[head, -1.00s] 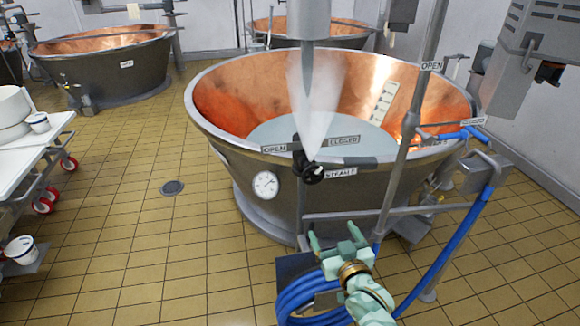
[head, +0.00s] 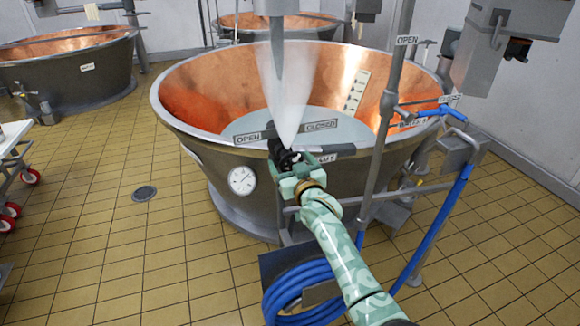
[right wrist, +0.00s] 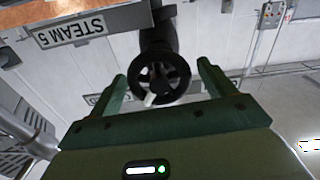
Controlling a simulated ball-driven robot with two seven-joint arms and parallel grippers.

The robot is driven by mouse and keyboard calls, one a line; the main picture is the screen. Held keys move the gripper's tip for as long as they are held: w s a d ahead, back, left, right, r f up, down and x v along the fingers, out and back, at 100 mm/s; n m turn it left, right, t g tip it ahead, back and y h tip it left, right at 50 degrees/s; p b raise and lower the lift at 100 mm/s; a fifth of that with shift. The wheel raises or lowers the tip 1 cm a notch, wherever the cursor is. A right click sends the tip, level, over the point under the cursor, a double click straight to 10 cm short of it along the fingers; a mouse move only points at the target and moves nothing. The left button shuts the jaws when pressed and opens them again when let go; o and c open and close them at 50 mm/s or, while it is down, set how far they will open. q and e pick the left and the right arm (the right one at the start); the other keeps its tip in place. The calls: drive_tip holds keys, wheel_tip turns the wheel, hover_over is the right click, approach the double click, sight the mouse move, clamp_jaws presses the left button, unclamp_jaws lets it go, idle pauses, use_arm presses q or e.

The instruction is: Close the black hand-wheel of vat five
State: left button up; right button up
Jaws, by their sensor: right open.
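The black hand-wheel (head: 287,159) sits on the front rim of the large copper-lined vat (head: 222,152), between the OPEN sign (head: 247,138) and the CLOSED sign (head: 321,125). A white plume rises above it. In the right wrist view the wheel (right wrist: 160,82) is beside a STEAM 5 label (right wrist: 71,32). My right gripper (head: 296,167) is at the wheel in the head view. In the right wrist view its open fingers (right wrist: 165,80) stand one on each side of the wheel, with a gap on both sides. I cannot tell whether the fingertips reach past the wheel. My left gripper is not in view.
A grey upright pipe (head: 385,125) stands right of the wheel. A blue hose (head: 436,225) hangs at the right, with a blue coil (head: 300,290) below my right arm. A round dial (head: 242,181) is left of the wheel. Tiled floor is open at the left.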

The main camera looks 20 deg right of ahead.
drive_tip(key=shift+w, duration=0.25)
drive_tip(key=c, duration=1)
drive_tip(key=shift+o, duration=0.2)
drive_tip(key=m+p, duration=0.2)
drive_tip(key=m, duration=0.1)
drive_tip(key=shift+r+p, duration=0.35)
drive_tip(key=shift+r, duration=0.05)
drive_tip(key=shift+f+m, duration=0.2)
drive_tip(key=shift+m, duration=0.4)
drive_tip(key=shift+d+f, duration=0.1)
drive_tip(key=shift+f, duration=0.05)
drive_tip(key=o, duration=1)
drive_tip(key=shift+f, duration=0.1)
drive_tip(key=shift+c, duration=0.2)
